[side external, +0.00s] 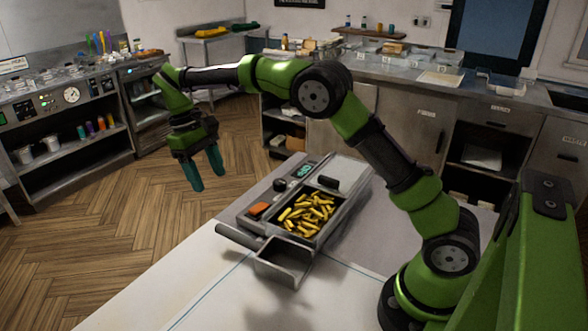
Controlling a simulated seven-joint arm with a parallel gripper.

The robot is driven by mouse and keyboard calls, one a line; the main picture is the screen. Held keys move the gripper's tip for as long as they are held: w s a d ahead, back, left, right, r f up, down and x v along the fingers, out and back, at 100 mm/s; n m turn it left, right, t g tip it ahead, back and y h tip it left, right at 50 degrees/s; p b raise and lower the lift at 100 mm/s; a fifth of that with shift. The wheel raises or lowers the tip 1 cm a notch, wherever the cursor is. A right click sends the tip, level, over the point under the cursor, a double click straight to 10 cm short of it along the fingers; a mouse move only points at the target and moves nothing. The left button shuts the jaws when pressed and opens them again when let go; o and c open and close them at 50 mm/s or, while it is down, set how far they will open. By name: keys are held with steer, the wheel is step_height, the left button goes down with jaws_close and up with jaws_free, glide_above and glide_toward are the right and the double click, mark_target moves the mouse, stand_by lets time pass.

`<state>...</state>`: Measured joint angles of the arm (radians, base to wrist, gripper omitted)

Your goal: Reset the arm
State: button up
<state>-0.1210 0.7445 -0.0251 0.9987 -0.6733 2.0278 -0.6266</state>
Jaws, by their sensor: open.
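My gripper (206,170) hangs at the end of my green and black arm, to the left of the fryer. Its two teal fingers point down and stand apart, with nothing between them. It is above and beyond the left edge of the white table, with the wooden floor showing behind it. The fryer (246,213) sits on the table and holds several yellow fries (308,214) in its open bay. A metal basket or tray (284,265) with a dark handle (240,238) is at the fryer's front.
The white table (190,290) is clear at the front left. A back counter (430,84) carries several containers. A left shelf unit (70,110) holds jars and cups. The wooden floor (90,220) is open.

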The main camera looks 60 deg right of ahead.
steer(key=s+r+m+t, duration=0.1)
steer(key=s+r+t, duration=0.1)
steer(key=s, duration=0.6)
steer(key=s+d+r+m+t+y, duration=0.1)
steer(key=s+t, duration=0.3)
steer(key=s, duration=0.4)
steer(key=s+r+m+t+y, duration=0.1)
steer(key=s+r+t, duration=0.3)
steer(key=s, duration=0.5)
steer(key=shift+d+m, duration=0.4)
steer(key=shift+m, duration=0.4)
steer(key=shift+s, duration=0.1)
